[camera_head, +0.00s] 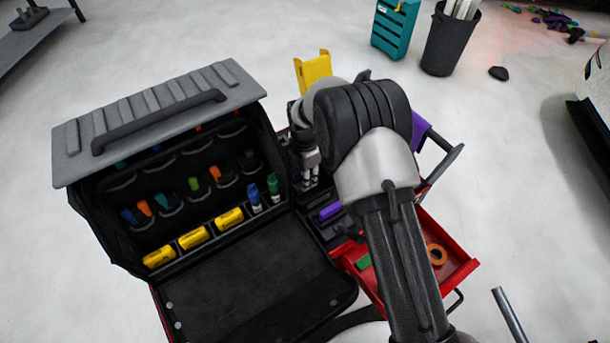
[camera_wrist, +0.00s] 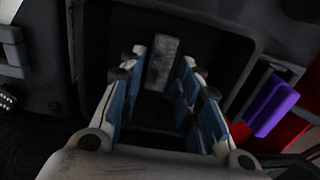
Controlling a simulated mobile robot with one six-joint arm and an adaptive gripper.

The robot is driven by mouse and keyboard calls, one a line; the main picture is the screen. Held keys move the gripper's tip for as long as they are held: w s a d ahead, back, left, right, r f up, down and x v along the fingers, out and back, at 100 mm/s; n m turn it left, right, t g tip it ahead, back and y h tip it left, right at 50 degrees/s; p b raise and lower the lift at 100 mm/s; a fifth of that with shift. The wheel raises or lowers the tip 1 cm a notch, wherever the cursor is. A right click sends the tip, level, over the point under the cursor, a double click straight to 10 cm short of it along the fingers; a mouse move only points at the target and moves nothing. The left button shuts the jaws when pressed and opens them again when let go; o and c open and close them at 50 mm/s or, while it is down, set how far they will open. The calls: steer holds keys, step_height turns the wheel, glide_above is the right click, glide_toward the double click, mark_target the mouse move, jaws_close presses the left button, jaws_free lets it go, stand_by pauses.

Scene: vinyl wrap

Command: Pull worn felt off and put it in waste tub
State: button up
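My gripper (camera_wrist: 161,88) points down into a dark square tub (camera_wrist: 238,88) in the wrist view. Its two fingers with blue inner pads stand apart, with nothing between the pads that I can make out. A small grey rectangular piece (camera_wrist: 162,62), possibly the felt, shows beyond the fingertips inside the tub; I cannot tell whether it touches anything but the tub. In the head view my gripper (camera_head: 311,166) is over the cart, right of the tool bag, and the grey piece is hidden. A purple tool (camera_wrist: 270,104) lies right of the tub; it also shows in the head view (camera_head: 330,211).
The open black tool bag (camera_head: 262,290) with yellow blocks stands left of my gripper. A red drawer (camera_head: 464,268) holding an orange tape roll (camera_head: 437,254) sticks out to the right. A black bin (camera_head: 447,45) and teal case (camera_head: 392,32) stand on the floor behind.

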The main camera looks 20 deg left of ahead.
steer(key=shift+o, duration=1.3)
steer(key=shift+r, duration=0.1)
step_height(320, 180, up, 12)
